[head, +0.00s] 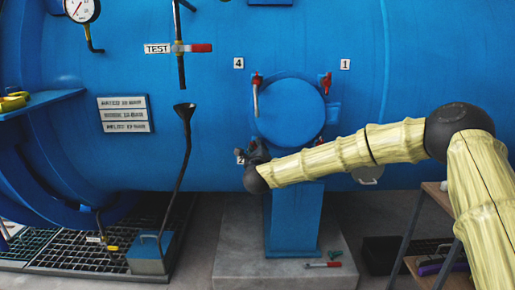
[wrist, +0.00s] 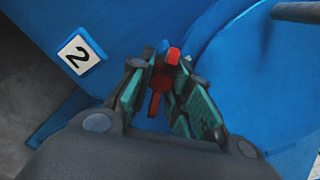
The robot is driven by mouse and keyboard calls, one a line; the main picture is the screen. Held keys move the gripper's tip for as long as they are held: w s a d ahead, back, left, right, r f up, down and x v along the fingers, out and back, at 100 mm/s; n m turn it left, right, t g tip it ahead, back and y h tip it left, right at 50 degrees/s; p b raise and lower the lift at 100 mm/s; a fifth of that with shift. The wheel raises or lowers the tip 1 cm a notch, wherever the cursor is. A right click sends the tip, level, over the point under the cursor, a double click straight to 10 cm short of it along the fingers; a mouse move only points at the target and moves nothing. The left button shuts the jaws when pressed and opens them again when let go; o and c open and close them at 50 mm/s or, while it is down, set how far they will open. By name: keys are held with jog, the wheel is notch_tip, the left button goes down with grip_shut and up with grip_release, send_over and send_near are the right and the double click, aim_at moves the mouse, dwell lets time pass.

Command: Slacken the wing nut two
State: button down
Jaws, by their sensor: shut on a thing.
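Wing nut two (wrist: 161,84) is red and sits beside the label "2" (wrist: 79,54) in the wrist view, at the rim of the round blue hatch cover (head: 291,112). My gripper (wrist: 166,100) is around the wing nut, its green-padded fingers closed on the red wings from both sides. In the head view my gripper (head: 256,153) is at the lower left of the cover and hides the nut and most of its label.
Wing nuts at label 4 (head: 256,79) and label 1 (head: 326,84) stand at the cover's upper rim. A grey bar (wrist: 296,12) crosses the wrist view's upper right.

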jog(key=n+p, duration=0.1)
jog(key=n, duration=0.5)
jog(key=shift+r+p, duration=0.2)
jog(key=shift+p, duration=0.2)
jog(key=n+p, duration=0.1)
jog(key=n, duration=0.5)
jog(key=shift+p, duration=0.4)
jog(key=n+p, duration=0.1)
jog(key=n, duration=0.4)
jog(key=shift+p, duration=0.4)
jog(key=shift+n+p, duration=0.5)
jog(key=shift+n, duration=1.6)
jog(key=shift+s+f, duration=0.1)
jog(key=shift+f, duration=0.05)
jog(key=c, duration=1.6)
grip_release()
jog(key=s, duration=1.2)
